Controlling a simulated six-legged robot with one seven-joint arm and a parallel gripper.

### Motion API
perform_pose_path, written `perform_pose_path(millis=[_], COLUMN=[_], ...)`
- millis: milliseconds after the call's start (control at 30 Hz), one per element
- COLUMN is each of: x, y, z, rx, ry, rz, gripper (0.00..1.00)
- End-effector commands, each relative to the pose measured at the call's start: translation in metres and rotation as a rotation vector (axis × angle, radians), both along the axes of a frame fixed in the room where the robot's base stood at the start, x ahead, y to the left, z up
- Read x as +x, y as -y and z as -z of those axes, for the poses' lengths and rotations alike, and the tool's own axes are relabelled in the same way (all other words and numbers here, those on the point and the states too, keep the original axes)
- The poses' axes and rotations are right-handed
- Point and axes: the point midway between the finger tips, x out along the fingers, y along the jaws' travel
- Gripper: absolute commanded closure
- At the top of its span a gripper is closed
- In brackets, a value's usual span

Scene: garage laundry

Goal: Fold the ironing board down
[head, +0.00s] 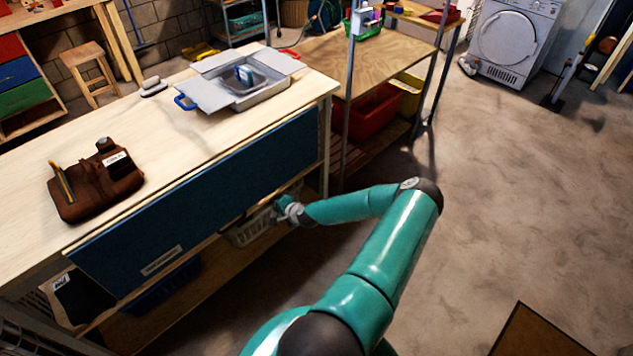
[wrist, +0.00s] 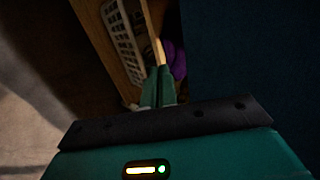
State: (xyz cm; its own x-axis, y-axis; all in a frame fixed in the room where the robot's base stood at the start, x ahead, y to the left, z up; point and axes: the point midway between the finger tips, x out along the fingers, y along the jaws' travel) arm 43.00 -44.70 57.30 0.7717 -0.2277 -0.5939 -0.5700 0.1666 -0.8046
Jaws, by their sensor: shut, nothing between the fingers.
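A long dark blue panel (head: 215,190) hangs along the front of the wooden workbench (head: 150,130), with a pale label near its lower edge. No other board-like thing stands out, but I cannot tell for sure that this panel is the ironing board. My gripper (head: 282,208) is low at the right part of the panel, by its lower edge. In the wrist view my gripper's fingers (wrist: 158,72) are together and empty. The panel's dark face (wrist: 245,55) fills the right side there. I cannot tell whether the fingers touch it.
A white basket (head: 250,229) sits on the shelf under the bench, close to my gripper. A brown tool pouch (head: 95,185) and a grey tray (head: 255,95) rest on the bench top. A metal post (head: 348,95) stands beyond.

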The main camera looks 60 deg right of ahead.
Motion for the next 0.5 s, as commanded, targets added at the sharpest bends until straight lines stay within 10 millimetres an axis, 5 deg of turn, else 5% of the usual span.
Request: perform_pose_path(millis=[200, 500], x=[0.037, 0.060], y=[0.010, 0.017], z=[0.010, 0.012], rx=[-0.001, 0.001], ry=[0.000, 0.000], rz=[-0.001, 0.000], gripper=[1.00, 1.00])
